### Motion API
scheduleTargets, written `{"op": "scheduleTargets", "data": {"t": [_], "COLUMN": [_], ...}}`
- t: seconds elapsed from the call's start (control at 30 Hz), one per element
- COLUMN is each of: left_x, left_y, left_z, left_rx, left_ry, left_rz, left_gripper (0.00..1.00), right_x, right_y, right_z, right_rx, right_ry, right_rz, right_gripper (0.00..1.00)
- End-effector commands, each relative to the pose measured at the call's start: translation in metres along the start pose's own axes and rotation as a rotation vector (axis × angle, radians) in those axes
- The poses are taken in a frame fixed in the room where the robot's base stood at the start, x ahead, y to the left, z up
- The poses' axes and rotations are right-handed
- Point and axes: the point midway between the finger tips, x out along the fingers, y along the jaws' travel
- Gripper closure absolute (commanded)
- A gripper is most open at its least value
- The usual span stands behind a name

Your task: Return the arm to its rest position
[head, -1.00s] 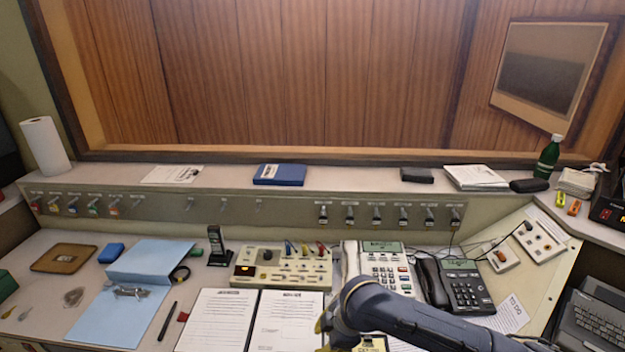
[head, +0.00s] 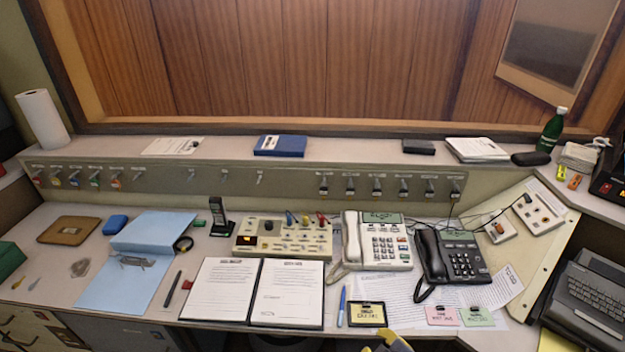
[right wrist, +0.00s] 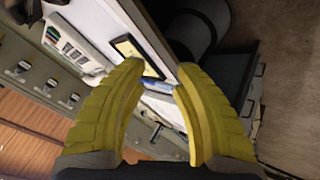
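My right gripper (right wrist: 160,75) fills the lower part of the right wrist view. Its two yellow fingers are spread apart with nothing between them. In the head view only a bit of its yellow fingers (head: 388,344) shows at the bottom edge, in front of the desk. The arm behind it is outside that view. My left gripper is in neither view.
The desk holds a white phone (head: 385,246), a black phone (head: 460,262), a button console (head: 283,238), an open document folder (head: 253,293) and a blue folder (head: 123,287). A black-framed yellow card (head: 367,314) and a blue pen (head: 342,306) lie near the front edge.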

Motion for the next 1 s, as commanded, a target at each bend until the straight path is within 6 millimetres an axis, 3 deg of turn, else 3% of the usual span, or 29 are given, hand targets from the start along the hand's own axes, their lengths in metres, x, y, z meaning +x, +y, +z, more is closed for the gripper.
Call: {"op": "scheduleTargets", "data": {"t": [0.03,0.2,0.67,1.0], "left_x": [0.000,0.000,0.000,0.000], "left_y": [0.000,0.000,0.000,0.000], "left_z": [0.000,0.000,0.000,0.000], "left_rx": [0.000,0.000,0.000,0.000], "left_ry": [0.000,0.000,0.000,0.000], "left_rz": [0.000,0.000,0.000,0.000], "left_gripper": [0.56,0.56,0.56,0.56], "right_x": [-0.007,-0.029,-0.083,-0.022], "right_y": [0.001,0.012,0.027,-0.009], "right_z": [0.022,0.078,0.173,0.191], "right_rx": [0.024,0.060,0.079,0.094], "right_ry": [-0.041,-0.156,-0.375,-0.374], "right_rz": [0.027,0.119,0.262,0.186], "right_gripper": [0.71,0.71,0.71,0.71]}}
